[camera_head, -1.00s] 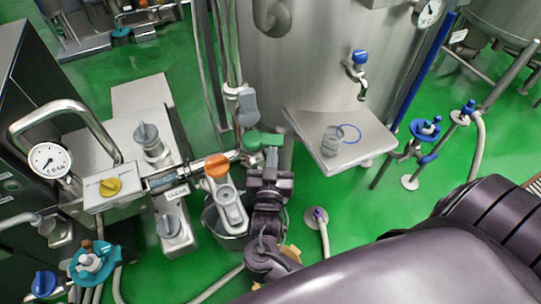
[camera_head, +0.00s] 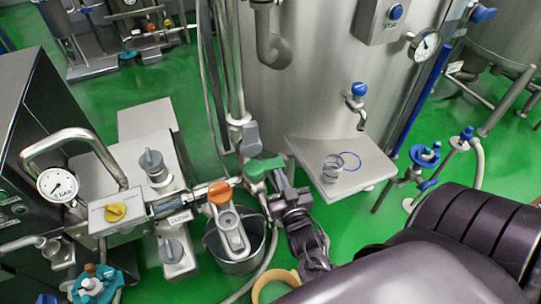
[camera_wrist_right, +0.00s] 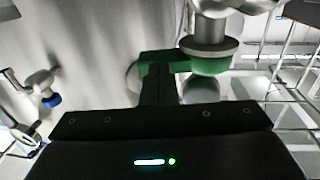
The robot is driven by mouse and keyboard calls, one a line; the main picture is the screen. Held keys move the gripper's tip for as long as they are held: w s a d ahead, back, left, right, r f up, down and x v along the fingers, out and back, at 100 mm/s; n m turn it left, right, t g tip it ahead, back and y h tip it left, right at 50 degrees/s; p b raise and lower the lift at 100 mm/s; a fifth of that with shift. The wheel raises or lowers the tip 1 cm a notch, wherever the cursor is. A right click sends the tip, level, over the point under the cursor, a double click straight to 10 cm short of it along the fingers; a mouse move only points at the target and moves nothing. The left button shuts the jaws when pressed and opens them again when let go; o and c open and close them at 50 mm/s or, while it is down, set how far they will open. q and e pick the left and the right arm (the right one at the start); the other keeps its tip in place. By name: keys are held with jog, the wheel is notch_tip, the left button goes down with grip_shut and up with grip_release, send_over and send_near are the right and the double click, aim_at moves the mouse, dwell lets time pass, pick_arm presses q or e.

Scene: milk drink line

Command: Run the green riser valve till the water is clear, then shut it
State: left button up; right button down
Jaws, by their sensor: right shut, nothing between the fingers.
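The green riser valve (camera_head: 258,167) sits on the pipe right of the orange-capped valve (camera_head: 220,193). Its green handle also shows in the right wrist view (camera_wrist_right: 165,57), beside a round green collar. My right gripper (camera_head: 279,180) is shut and empty, its fingertips close against the handle's lever end; I cannot tell whether they touch. It shows from behind in the wrist view (camera_wrist_right: 157,85). A grey bucket (camera_head: 263,248) stands below the orange-capped valve. No running water is discernible, and I cannot tell its colour. My left gripper is not in view.
A steel shelf (camera_head: 375,165) holding a clear beaker (camera_head: 332,168) stands right of the valve, under a blue-topped tap (camera_head: 358,90) on the tank. A machine with a pressure gauge (camera_head: 57,185) and yellow knob (camera_head: 115,211) fills the left. A hose curves beside the bucket.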

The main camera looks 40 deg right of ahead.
jog(key=shift+w+d, duration=0.3)
jog(key=shift+d, duration=0.1)
dwell(0.6)
